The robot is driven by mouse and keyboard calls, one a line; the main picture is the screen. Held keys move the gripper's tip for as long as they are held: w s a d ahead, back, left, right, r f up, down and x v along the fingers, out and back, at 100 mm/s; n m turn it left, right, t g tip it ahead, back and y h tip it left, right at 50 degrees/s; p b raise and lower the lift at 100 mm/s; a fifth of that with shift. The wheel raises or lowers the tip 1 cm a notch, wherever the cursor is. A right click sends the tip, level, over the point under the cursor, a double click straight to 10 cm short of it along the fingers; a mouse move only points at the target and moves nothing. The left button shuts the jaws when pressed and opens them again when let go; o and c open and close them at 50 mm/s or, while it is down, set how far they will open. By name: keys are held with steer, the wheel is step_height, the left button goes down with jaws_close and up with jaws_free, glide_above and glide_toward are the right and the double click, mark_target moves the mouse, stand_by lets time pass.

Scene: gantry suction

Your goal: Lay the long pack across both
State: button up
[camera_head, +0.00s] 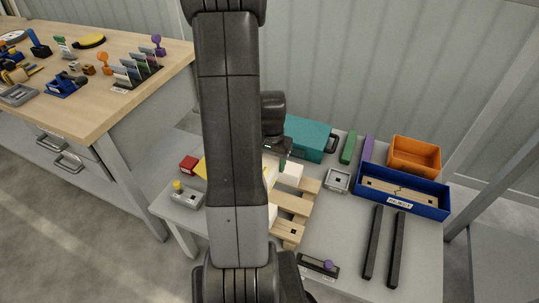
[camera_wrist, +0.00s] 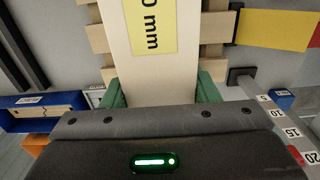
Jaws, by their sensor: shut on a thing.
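My gripper (camera_wrist: 160,88) has its two green fingers on either side of a cream-coloured pack (camera_wrist: 135,62) with a yellow label ending in "0 mm". It is shut on this pack, which extends over wooden slats in the wrist view. In the head view my arm hides most of the gripper; one green finger (camera_head: 283,163) shows. A white block (camera_head: 291,173) is beside it, over the wooden pallet (camera_head: 292,204); I cannot tell if it is the held pack. Whether the pack touches the pallet is unclear.
A teal case (camera_head: 308,138) stands behind the pallet. A blue reject bin (camera_head: 402,202), an orange bin (camera_head: 413,154) and a small grey tray (camera_head: 337,180) are on the right. Two black bars (camera_head: 372,245) lie in front. A ruler (camera_wrist: 285,125) shows in the wrist view.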

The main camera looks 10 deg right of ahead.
mark_target(271, 157)
steer(key=shift+f, duration=0.1)
steer(key=shift+f+b, duration=2.4)
steer(key=shift+f, duration=0.4)
steer(key=shift+f+b, duration=0.95)
steer(key=shift+f, duration=0.1)
steer(key=o, duration=1.4)
steer(key=shift+r, duration=0.1)
step_height(271, 157, up, 14)
steer(key=p, duration=0.2)
steer(key=shift+p, duration=0.4)
steer(key=shift+f, duration=0.25)
